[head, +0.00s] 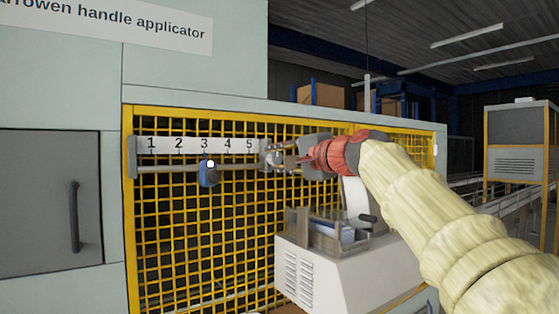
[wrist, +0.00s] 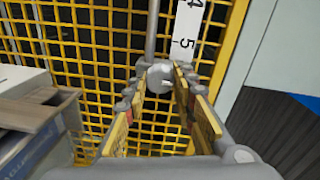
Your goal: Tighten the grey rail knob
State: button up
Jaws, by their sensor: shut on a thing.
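The grey rail knob (wrist: 159,74) sits between my fingertips in the wrist view, at the rail's end near the 5. In the head view the grey knob (head: 269,159) is partly hidden by my fingers. My gripper (head: 278,158) reaches in from the right and is shut on the knob. The rail (head: 168,168) runs level under a number scale (head: 191,146) marked 1 to 5. Whether the knob is tight or loose cannot be told.
A blue slider (head: 208,177) with a white dot sits on the rail below the 3. Yellow mesh (head: 180,230) lies behind the rail. A pale machine (head: 330,265) with a clear-sided box stands below my gripper. A grey door (head: 45,200) is at the left.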

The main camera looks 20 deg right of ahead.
jog(key=shift+f, duration=0.1)
jog(key=o, duration=1.2)
jog(key=shift+c, duration=0.2)
jog(key=v, duration=1.2)
